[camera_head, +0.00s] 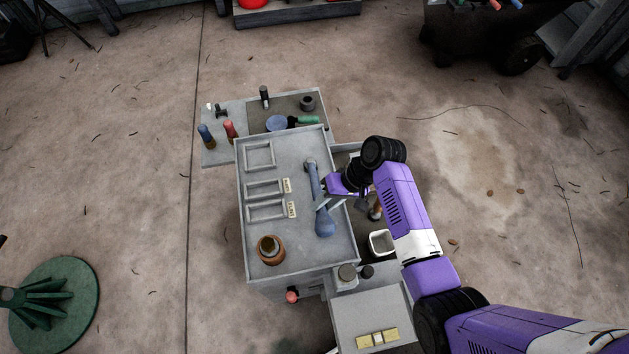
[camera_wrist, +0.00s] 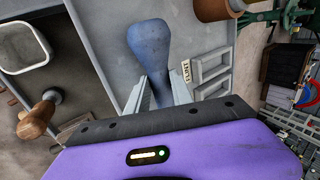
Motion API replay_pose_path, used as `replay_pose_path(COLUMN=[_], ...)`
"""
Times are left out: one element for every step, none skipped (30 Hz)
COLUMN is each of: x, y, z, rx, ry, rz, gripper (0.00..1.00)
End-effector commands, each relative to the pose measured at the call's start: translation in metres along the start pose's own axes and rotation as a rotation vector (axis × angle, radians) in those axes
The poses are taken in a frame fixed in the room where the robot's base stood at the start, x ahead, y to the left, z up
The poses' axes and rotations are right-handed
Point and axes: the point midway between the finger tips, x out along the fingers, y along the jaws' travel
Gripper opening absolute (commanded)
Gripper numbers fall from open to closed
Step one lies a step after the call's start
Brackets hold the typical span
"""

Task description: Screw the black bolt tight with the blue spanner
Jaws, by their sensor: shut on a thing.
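The blue spanner (camera_head: 324,222) lies lengthwise along the right part of the grey caddy top (camera_head: 275,215), its broad handle end towards the front. Its narrow grey end (camera_head: 310,166) points to the back. My gripper (camera_head: 326,200) reaches in from the right and is shut on the spanner's handle. In the wrist view the two pale fingers of my gripper (camera_wrist: 158,92) stand on either side of the blue handle (camera_wrist: 150,45). I cannot make out the black bolt with certainty; the spanner's far end is too small to tell whether it sits around a bolt.
Three shallow rectangular recesses (camera_head: 260,156) lie left of the spanner. A brown pot (camera_head: 270,250) stands at the front left of the top. A back shelf (camera_head: 215,154) holds several small tools. A white container (camera_head: 381,243) sits right of the caddy, below my arm.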

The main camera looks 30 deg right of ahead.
Motion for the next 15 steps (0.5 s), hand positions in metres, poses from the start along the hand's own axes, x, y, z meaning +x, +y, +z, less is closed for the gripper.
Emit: replay_pose_path(x=[-0.003,-0.004,-0.004,-0.005,-0.006,-0.007,-0.007,-0.008,-0.009,-0.01,-0.01,-0.011,-0.012,-0.012,-0.013], y=[-0.002,-0.002,-0.003,-0.003,-0.004,-0.004,-0.005,-0.005,-0.005,-0.006,-0.006,-0.007,-0.007,-0.008,-0.008], z=[-0.001,-0.001,-0.001,-0.001,-0.001,-0.001,-0.001,-0.001,-0.001,-0.001,-0.001,-0.001,-0.001,-0.001,-0.001], rx=[-0.001,-0.001,-0.001,-0.001,-0.001,-0.001,-0.001,-0.001,-0.001,-0.001,-0.001,-0.001,-0.001,-0.001,-0.002], ry=[0.001,0.001,0.001,0.001,0.001,0.001,0.001,0.001,0.001,0.001,0.001,0.001,0.001,0.001,0.001], rz=[-0.001,-0.001,-0.001,-0.001,-0.001,-0.001,-0.001,-0.001,-0.001,-0.001,-0.001,-0.001,-0.001,-0.001,-0.001], gripper=[0.0,0.0,0.0,0.0,0.0,0.0,0.0,0.0,0.0,0.0,0.0,0.0,0.0,0.0,0.0])
